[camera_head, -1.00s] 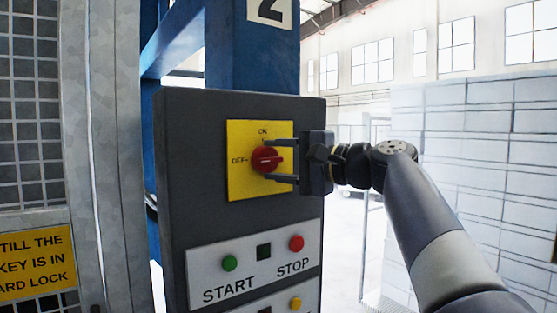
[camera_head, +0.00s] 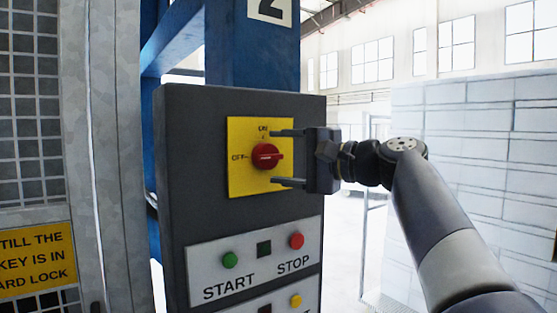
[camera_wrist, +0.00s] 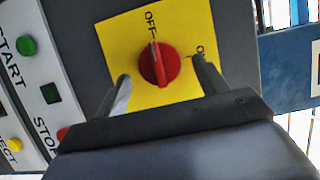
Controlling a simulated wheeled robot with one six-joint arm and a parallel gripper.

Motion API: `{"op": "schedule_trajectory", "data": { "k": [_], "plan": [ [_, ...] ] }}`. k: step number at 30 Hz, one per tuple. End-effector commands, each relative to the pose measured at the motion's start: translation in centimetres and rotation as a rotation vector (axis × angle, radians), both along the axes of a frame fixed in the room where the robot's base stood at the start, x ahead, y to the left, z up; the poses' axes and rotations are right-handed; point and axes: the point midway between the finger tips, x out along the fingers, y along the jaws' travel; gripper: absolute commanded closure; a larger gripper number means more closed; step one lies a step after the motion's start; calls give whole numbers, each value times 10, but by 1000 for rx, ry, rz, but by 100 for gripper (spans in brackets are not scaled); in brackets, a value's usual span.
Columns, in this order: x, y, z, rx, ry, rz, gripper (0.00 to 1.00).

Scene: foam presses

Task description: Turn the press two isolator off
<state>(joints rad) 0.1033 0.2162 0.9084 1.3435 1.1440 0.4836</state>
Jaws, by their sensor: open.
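The press two isolator is a red rotary knob (camera_head: 265,156) on a yellow plate (camera_head: 238,185) marked ON at the top and OFF at the left. Its grip bar lies level, in line with the OFF mark. In the wrist view the knob (camera_wrist: 158,65) also lines up with the OFF label. My gripper (camera_head: 276,157) is open at the knob's right side. One finger is above the knob and one below, both apart from it. In the wrist view, the fingers stand left and right of the knob, with gaps showing.
The dark control box (camera_head: 180,190) carries a white panel (camera_head: 240,285) below, with a green START button (camera_head: 229,260) and a red STOP button (camera_head: 296,240). A blue post marked 2 (camera_head: 250,60) rises behind. A mesh guard (camera_head: 35,110) stands left. Free room lies right of the box.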

Motion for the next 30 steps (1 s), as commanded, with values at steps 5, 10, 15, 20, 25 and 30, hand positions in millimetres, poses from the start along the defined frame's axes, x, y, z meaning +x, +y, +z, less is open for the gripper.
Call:
{"op": "schedule_trajectory", "data": {
  "k": [5, 10, 15, 20, 25, 30],
  "plan": [
    [-18, -29, -2, 0, -2, -6, 32],
    [-35, -55, -2, -1, -2, -6, 32],
    [-47, -72, -1, 0, 0, -4, 32],
    [-52, -78, 0, 0, 0, -1, 32],
    [-53, -79, 0, 0, 0, 0, 32],
    [-52, -78, 0, 0, 0, 0, 32]
  ]
}}
